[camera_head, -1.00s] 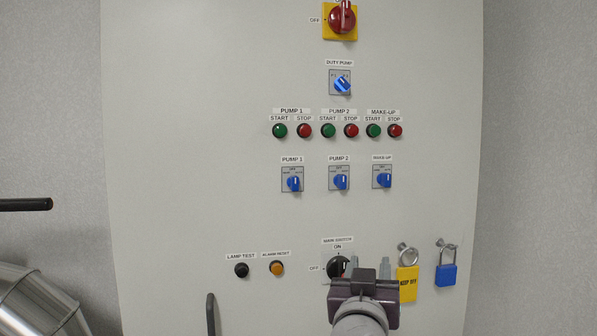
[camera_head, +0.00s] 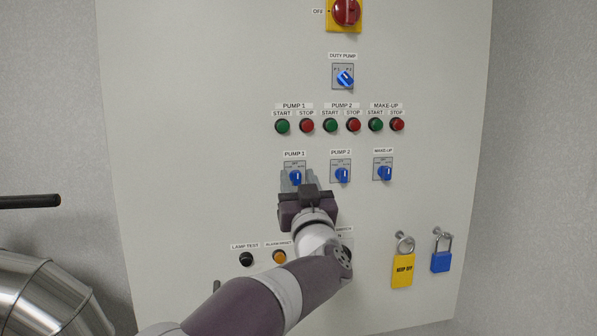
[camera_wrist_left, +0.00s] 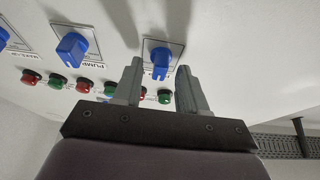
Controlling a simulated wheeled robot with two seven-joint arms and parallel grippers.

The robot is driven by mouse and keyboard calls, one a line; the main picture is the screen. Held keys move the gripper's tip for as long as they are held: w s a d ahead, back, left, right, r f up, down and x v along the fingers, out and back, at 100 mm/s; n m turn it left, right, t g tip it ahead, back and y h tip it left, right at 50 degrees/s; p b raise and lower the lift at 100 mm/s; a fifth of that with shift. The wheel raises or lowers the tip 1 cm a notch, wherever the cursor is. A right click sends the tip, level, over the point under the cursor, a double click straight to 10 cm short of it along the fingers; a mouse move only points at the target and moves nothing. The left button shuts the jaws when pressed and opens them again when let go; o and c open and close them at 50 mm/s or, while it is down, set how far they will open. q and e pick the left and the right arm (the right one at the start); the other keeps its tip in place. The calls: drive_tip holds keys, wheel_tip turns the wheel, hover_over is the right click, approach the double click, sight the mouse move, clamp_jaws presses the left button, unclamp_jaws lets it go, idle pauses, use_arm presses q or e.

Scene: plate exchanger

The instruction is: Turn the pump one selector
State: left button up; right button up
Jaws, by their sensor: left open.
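The pump one selector (camera_head: 296,177) is a blue knob on a grey square plate under the PUMP 1 label, in the middle of the panel. My left gripper (camera_head: 297,180) is open in front of it, with one finger to each side in the head view. In the left wrist view, this blue knob (camera_wrist_left: 161,63) shows between the fingertips of my left gripper (camera_wrist_left: 160,66), with gaps on both sides. I cannot tell how far the fingertips reach around it. The gripper hides the lower part of the selector's plate. My right gripper is not in view.
The pump two selector (camera_head: 342,175) and make-up selector (camera_head: 385,173) sit to the right. Start and stop buttons (camera_head: 307,126) are above. The lamp test button (camera_head: 246,259) and yellow tag (camera_head: 403,270) are below. A dark bar (camera_head: 30,201) and metal pipe (camera_head: 45,300) are left.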

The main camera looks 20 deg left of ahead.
use_arm(q)
drive_tip(key=shift+d, duration=0.1)
clamp_jaws()
drive_tip(key=shift+n, duration=0.3)
drive_tip(key=shift+f+n+g+y+b, duration=0.15)
drive_tip(key=shift+n+g+y+b, duration=0.15)
drive_tip(key=shift+n+y+b, duration=0.35)
drive_tip(key=n+g+y+b, duration=0.1)
drive_tip(key=n, duration=0.2)
drive_tip(key=shift+n, duration=0.25)
drive_tip(key=n+g+y, duration=0.1)
drive_tip(key=n, duration=0.2)
drive_tip(key=shift+g, duration=0.3)
drive_tip(key=shift+r+n+g+y, duration=0.1)
drive_tip(key=shift+n+g+y, duration=0.25)
drive_tip(key=shift+n, duration=0.7)
drive_tip(key=shift+r+n+g+y, duration=0.1)
drive_tip(key=shift+n+g, duration=0.45)
drive_tip(key=shift+n, duration=0.5)
